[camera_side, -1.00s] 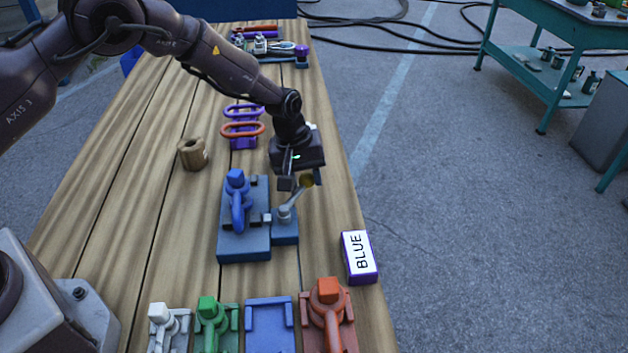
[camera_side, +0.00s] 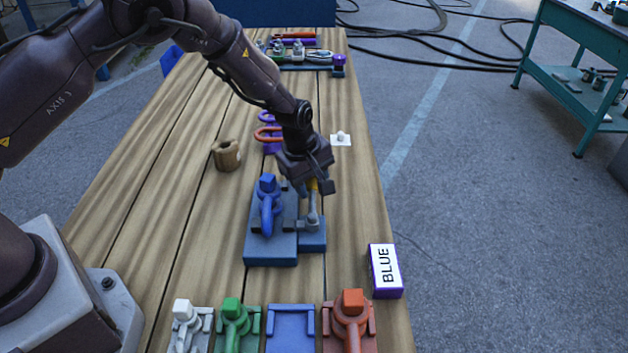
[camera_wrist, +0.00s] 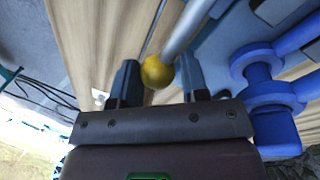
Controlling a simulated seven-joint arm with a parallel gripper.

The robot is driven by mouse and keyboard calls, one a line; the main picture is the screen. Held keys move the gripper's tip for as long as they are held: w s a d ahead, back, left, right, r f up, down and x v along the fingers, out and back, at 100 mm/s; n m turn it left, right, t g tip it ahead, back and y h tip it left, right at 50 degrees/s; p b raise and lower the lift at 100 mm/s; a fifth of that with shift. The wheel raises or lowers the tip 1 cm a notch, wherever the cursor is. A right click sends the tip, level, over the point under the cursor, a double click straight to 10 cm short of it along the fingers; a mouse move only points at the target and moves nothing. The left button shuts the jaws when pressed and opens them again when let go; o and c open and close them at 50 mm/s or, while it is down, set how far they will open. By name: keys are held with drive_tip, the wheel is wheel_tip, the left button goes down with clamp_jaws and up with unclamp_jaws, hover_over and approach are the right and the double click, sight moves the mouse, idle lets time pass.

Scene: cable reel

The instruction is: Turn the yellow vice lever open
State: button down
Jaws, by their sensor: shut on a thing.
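The vice lever is a grey arm (camera_side: 313,212) with a yellow ball knob (camera_wrist: 157,72). It stands on the right part of the blue vice base (camera_side: 270,252), on the wooden table. A blue piece with a ring and a square head (camera_side: 267,208) sits in the vice to the left of the lever. My gripper (camera_side: 319,187) is over the top of the lever. In the wrist view my gripper (camera_wrist: 159,80) has its two fingers either side of the yellow knob and is shut on it. The knob is mostly hidden in the side view.
A purple box labelled BLUE (camera_side: 386,270) lies at the right edge. White, green and orange pieces stand in front, around an empty blue holder (camera_side: 291,326). A brown cylinder (camera_side: 227,155) and orange and purple rings (camera_side: 268,133) stand behind left. The left table is clear.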

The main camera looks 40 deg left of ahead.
drive_tip(key=shift+s+d, duration=0.1)
drive_tip(key=shift+d, duration=0.2)
drive_tip(key=c, duration=0.9)
unclamp_jaws()
drive_tip(key=shift+o, duration=1.3)
drive_tip(key=shift+a, duration=0.15)
wheel_tip(320, 180, up, 13)
drive_tip(key=s, duration=0.2)
drive_tip(key=shift+s+a+f, duration=0.15)
drive_tip(key=shift+s+a, duration=0.05)
drive_tip(key=shift+a, duration=0.05)
